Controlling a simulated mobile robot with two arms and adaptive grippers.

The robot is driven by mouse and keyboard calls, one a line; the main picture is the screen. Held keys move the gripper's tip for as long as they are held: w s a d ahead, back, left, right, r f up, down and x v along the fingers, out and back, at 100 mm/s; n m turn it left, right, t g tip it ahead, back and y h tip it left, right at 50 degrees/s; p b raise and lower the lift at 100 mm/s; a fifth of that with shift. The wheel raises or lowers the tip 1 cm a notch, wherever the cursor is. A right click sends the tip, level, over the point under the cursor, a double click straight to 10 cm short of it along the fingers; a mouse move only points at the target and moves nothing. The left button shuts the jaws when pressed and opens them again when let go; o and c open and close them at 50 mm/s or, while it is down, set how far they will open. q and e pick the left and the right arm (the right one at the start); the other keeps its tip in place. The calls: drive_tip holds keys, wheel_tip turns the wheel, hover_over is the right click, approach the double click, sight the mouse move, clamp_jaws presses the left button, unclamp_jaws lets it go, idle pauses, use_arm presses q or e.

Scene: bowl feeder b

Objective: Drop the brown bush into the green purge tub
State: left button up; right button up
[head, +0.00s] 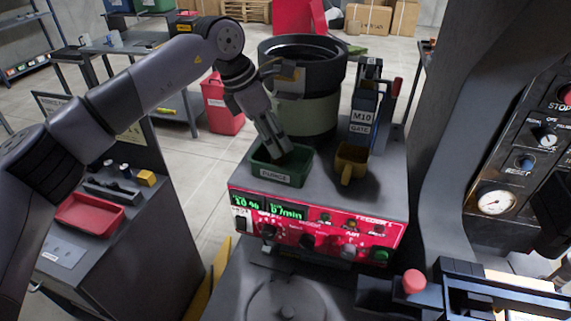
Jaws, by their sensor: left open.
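The green purge tub (283,177) sits at the left front corner of the feeder's grey top, with a PURGE label on its front wall. My left gripper (280,150) points down into the tub's opening from above, its fingertips at about rim level or just inside. It is open, with nothing that I can make out between its fingers. I cannot see the brown bush; the fingers and the tub's front wall hide part of the inside of the tub. My right gripper is not in view.
The large round feeder bowl (303,85) stands right behind the tub. A yellow-brown cup (351,162) and the M10 gate block (365,117) are to the right. The red control panel (318,235) is below. A red tray (88,214) lies on the left bench.

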use_arm(q)
drive_tip(key=v, duration=1.1)
drive_tip(key=shift+a, duration=0.1)
